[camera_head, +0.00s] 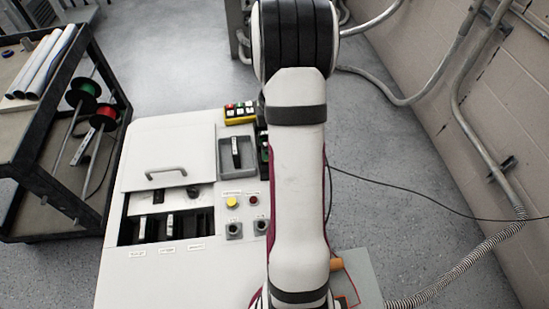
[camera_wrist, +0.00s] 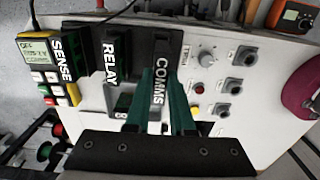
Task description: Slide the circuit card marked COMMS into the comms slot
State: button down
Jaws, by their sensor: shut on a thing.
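My gripper (camera_wrist: 165,92) has teal fingers, shut on the COMMS card (camera_wrist: 158,84) in the wrist view; its white lettering shows between them. My arm hides most of the gripper in the head view. The RELAY card (camera_wrist: 111,62) and the SENSE card (camera_wrist: 62,58), both dark with white lettering, stand to the left of the held card in the wrist view. The slot bay (camera_head: 165,243) is a dark opening at the left of the white cabinet in the head view, with light pieces inside. Its labels are too small to read, so I cannot tell which slot is comms.
A panel with a handle (camera_head: 165,171) lies behind the bay. A yellow button (camera_head: 232,202), a red button (camera_head: 254,201) and sockets (camera_head: 233,231) sit to the bay's right. A yellow device (camera_head: 239,115) is at the back. A dark cart (camera_head: 107,90) stands at left.

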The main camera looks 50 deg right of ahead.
jog(key=shift+r, duration=0.65)
jog(key=shift+w+a+r, duration=0.2)
jog(key=shift+w+a, duration=0.05)
jog(key=shift+w, duration=0.05)
jog(key=w+a+r+m, duration=0.25)
jog(key=a+r, duration=0.25)
jog(key=a, duration=0.3)
jog(key=w+a+r+m, duration=0.2)
jog(key=w+a+r, duration=0.2)
jog(key=a, duration=0.5)
jog(key=w+a+r+m, duration=0.25)
jog(key=a+r, duration=0.25)
jog(key=a, duration=0.3)
notch_tip(320, 180, down, 18)
jog(key=s+n, duration=0.2)
jog(key=n, duration=2.3)
jog(key=shift+s+d+f, duration=0.15)
jog(key=shift+s+d, duration=0.15)
jog(key=shift+s, duration=0.05)
